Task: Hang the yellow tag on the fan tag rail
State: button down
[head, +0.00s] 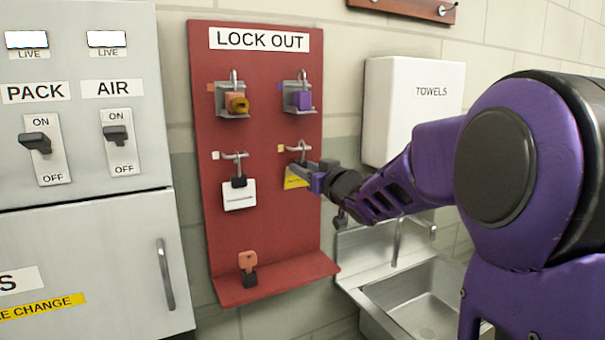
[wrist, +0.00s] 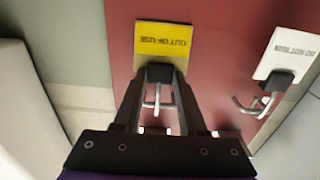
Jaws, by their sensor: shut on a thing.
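The yellow tag (head: 294,181) is at the lower right hook (head: 297,149) of the red LOCK OUT board. In the wrist view the tag (wrist: 163,41) reads OUT OF USE upside down. My gripper (head: 304,168) is shut on the tag's black top clip; its two fingers (wrist: 160,74) lie on either side of the clip. The metal hook shows between the fingers in the wrist view (wrist: 157,101). I cannot tell whether the clip still bears on the hook. No rail marked for the fan is in view.
A white DO NOT RUN tag (head: 239,196) hangs on the neighbouring hook. Padlocks (head: 236,103) hang above, and a key (head: 247,262) stands on the board's ledge. A grey switch cabinet (head: 85,100) is left; a towel dispenser (head: 414,115) and sink (head: 415,300) are right.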

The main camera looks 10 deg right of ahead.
jog(key=shift+a+r+p, duration=0.15)
jog(key=shift+r+p, duration=0.15)
jog(key=shift+r, duration=0.4)
jog(key=shift+a+r+p, duration=0.15)
jog(key=shift+r+p, duration=0.1)
jog(key=shift+r, duration=0.4)
jog(key=shift+s, duration=0.2)
jog(key=f+p+v, duration=0.1)
jog(key=v, duration=0.6)
jog(key=shift+d, duration=0.3)
jog(key=shift+s, duration=0.1)
